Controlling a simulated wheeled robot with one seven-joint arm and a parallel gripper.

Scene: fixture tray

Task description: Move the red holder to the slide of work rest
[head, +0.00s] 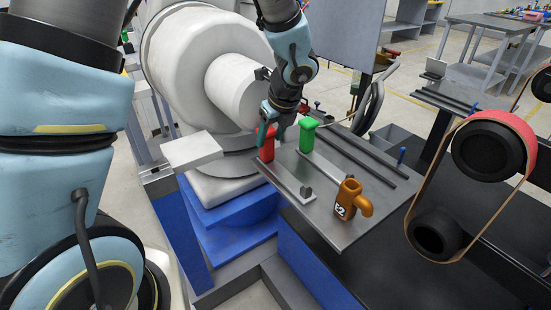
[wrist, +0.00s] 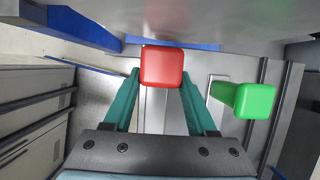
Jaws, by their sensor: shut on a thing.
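The red holder (head: 267,146) is at the left edge of the grey fixture tray (head: 325,222), at the upper end of a light strip. My gripper (head: 268,130) is above it with its fingers shut on its upper part. In the wrist view the red holder (wrist: 161,65) sits between the two teal fingertips of my gripper (wrist: 161,78). I cannot tell whether its base touches the tray. A grey plate with dark rails (head: 447,97), possibly the work rest, lies beside the belt grinder at the right.
A green holder (head: 307,135) stands close to the right of the red one; it also shows in the wrist view (wrist: 254,101). A belt grinder (head: 487,150) is at the right. Dark rails (head: 352,158) cross the tray.

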